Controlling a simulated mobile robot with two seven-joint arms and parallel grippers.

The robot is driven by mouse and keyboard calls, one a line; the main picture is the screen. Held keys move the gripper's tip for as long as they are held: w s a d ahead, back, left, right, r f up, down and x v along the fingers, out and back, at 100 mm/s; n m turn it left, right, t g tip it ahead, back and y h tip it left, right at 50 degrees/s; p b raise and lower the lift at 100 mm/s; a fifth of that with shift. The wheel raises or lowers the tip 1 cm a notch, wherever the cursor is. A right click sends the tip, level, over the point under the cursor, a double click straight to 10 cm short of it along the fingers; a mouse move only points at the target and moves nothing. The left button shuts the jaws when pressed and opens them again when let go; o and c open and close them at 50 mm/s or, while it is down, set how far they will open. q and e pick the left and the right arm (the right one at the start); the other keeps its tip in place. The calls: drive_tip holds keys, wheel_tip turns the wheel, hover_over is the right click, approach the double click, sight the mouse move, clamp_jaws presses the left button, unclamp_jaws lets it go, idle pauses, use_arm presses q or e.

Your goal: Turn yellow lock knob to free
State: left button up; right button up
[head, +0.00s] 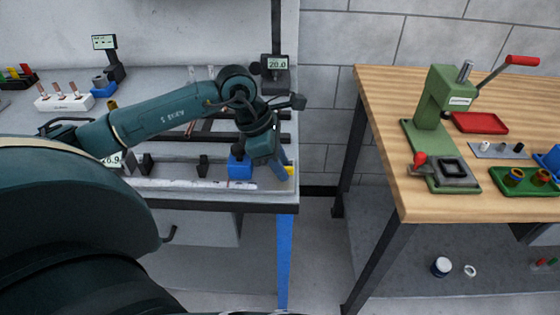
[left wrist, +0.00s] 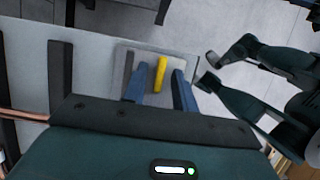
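The yellow lock knob (head: 290,170) is at the right front end of the bench fixture, partly hidden by my left gripper (head: 283,162). In the left wrist view the knob (left wrist: 161,74) is a narrow yellow bar on a pale plate. The two blue fingers of the left gripper (left wrist: 159,83) stand apart, one on each side of it, with visible gaps. Whether the fingers reach down to the knob's depth is hard to tell.
A blue block (head: 240,167) stands on the fixture just left of the gripper. A digital display (head: 275,66) stands behind it. A wooden table (head: 385,95) with a green press (head: 437,110) is at the right, across a floor gap.

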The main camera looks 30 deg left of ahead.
use_arm(q)
clamp_jaws()
